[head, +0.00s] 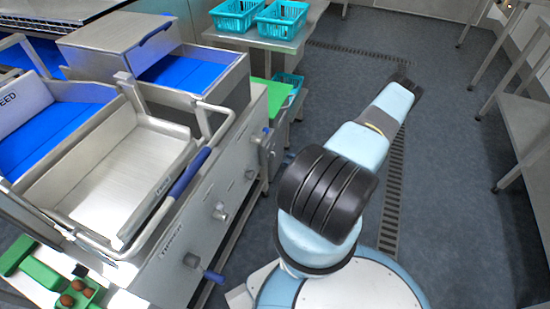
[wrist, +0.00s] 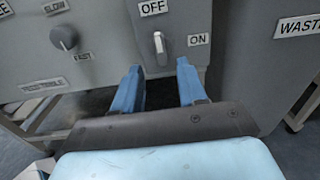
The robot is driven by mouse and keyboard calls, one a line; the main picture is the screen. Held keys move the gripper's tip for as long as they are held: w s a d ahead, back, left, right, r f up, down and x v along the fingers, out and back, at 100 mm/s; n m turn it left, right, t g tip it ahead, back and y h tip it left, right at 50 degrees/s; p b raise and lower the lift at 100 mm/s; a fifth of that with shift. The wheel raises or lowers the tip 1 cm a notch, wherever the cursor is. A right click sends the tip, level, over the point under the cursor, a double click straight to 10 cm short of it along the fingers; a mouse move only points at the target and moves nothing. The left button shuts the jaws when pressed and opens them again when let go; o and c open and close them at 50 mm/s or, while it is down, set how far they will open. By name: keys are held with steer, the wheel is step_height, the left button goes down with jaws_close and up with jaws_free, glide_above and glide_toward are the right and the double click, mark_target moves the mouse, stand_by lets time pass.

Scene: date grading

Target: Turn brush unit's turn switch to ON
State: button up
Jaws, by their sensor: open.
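The turn switch (wrist: 160,47) of the brush unit is a small light metal lever on a grey panel in the wrist view. It stands upright, pointing up toward the OFF label (wrist: 153,8). The ON label (wrist: 199,39) is to its right. My gripper (wrist: 159,67) is open, with its two blue fingers spread below and to either side of the switch. Nothing is between the fingers, and they do not appear to touch the lever. I cannot make out the gripper or this switch clearly in the head view.
A round speed knob (wrist: 64,38) with SLOW and FAST labels is left of the switch. A WASTE label (wrist: 300,26) is at the right. In the head view, a metal tray (head: 110,170) stands at left, teal baskets (head: 236,16) at the back. The floor (head: 450,200) at right is clear.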

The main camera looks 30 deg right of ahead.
mark_target(274, 157)
steer(key=x, duration=0.7)
steer(key=shift+c, duration=0.4)
jaws_close()
steer(key=shift+a, duration=0.3)
steer(key=shift+d, duration=0.15)
